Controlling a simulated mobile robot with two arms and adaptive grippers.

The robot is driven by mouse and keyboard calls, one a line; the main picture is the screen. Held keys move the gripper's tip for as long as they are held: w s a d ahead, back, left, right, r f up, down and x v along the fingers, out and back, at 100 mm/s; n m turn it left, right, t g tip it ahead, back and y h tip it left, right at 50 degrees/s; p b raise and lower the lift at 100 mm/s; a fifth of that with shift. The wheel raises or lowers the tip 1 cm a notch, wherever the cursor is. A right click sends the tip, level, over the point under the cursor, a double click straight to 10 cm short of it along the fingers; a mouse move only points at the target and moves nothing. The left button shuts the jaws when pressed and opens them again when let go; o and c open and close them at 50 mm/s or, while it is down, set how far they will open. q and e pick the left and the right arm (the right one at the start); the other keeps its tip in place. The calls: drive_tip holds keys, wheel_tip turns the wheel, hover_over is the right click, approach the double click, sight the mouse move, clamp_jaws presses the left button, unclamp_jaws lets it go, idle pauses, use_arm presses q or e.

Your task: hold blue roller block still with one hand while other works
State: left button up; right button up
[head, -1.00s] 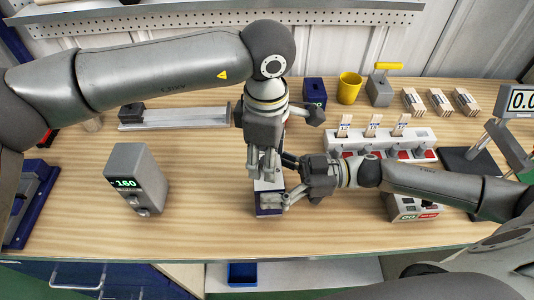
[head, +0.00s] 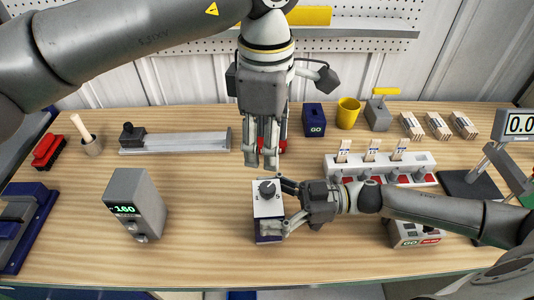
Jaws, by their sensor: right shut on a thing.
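The blue roller block (head: 268,198) stands near the front middle of the table, with a white top, a dark dial and a blue body. My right gripper (head: 284,204) comes in from the right and is shut on the block, its fingers at the block's right side and front. My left gripper (head: 262,165) hangs above and behind the block, fingers pointing down, apart from it. Its fingers lie close together, and I cannot tell whether they are open or shut. I see nothing between them.
A grey box reading 160 (head: 138,203) stands to the left. Behind are a long metal rail (head: 185,143), a blue GO box (head: 314,118), a yellow cup (head: 347,113) and a white rack (head: 345,170) with sticks. The table between the grey box and the block is clear.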

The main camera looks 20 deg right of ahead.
idle(0.4)
drive_tip(key=o, duration=1.6)
